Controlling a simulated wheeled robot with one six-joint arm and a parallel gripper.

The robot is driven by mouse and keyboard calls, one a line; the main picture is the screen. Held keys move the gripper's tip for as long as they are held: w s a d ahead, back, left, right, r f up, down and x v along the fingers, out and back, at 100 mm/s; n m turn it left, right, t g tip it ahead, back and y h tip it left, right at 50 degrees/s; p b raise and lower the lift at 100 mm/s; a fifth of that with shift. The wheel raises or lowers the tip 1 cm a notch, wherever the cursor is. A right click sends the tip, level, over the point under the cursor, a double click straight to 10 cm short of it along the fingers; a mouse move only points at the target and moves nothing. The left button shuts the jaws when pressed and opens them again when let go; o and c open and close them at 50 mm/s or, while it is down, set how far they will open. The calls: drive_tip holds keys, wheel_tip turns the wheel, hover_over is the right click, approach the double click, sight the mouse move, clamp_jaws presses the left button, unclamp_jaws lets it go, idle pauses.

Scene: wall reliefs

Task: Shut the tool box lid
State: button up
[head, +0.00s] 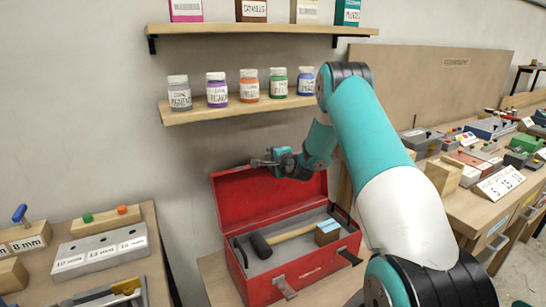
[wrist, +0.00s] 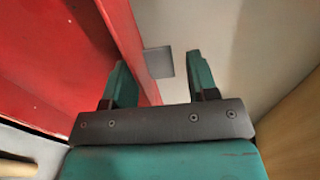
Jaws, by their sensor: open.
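The red tool box (head: 270,282) stands on a wooden surface in the lower middle of the head view. Its red lid (head: 250,202) stands open, tilted up at the back. A hammer with a wooden handle (head: 291,233) and a small wood-and-blue block (head: 327,232) lie in the grey inside. My gripper (head: 258,162) is at the lid's top edge in the head view. In the wrist view, my gripper (wrist: 155,80) is open, its two teal fingers apart. The red lid (wrist: 60,60) fills the left side there, its rim close to the left finger. Contact cannot be told.
A shelf of paint jars (head: 248,88) hangs on the wall just above my gripper. A higher shelf (head: 262,28) holds boxes. A bench with grey blocks (head: 100,250) is at left, and a cluttered workbench (head: 470,205) is at right.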

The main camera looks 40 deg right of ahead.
drive_tip(key=shift+w, duration=0.1)
clamp_jaws()
drive_tip(key=shift+f+b, duration=0.1)
drive_tip(key=shift+b, duration=0.4)
